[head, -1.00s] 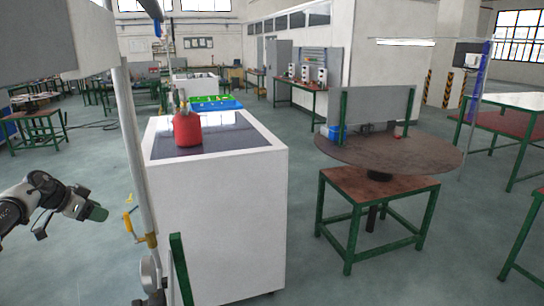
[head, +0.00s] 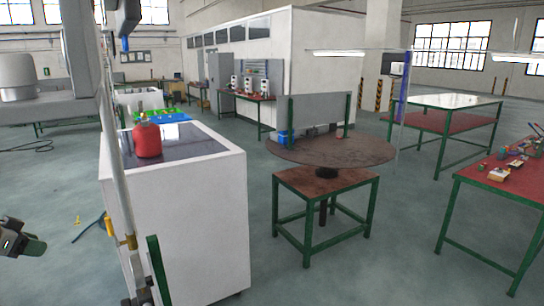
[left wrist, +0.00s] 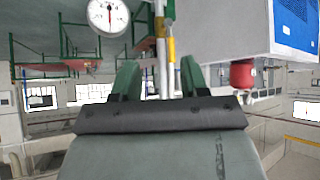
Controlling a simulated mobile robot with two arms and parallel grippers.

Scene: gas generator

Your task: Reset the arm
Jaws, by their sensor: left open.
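My left gripper (head: 32,246) shows at the left edge of the head view, cut off by the frame, in the air left of the pipe. In the left wrist view its two green fingers (left wrist: 160,78) are spread apart with nothing held between them. The grey pipe (head: 112,170), with a yellow-handled valve (head: 110,226), stands beyond the fingers in the wrist view and is apart from them in the head view. My right gripper is in neither view.
A white cabinet (head: 190,215) carries a red tank (head: 147,140). A white-faced gauge (left wrist: 108,16) shows in the wrist view. A round brown table (head: 335,152) and a green-framed stool (head: 325,185) stand right of the cabinet. A red-topped bench (head: 495,190) is at the right.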

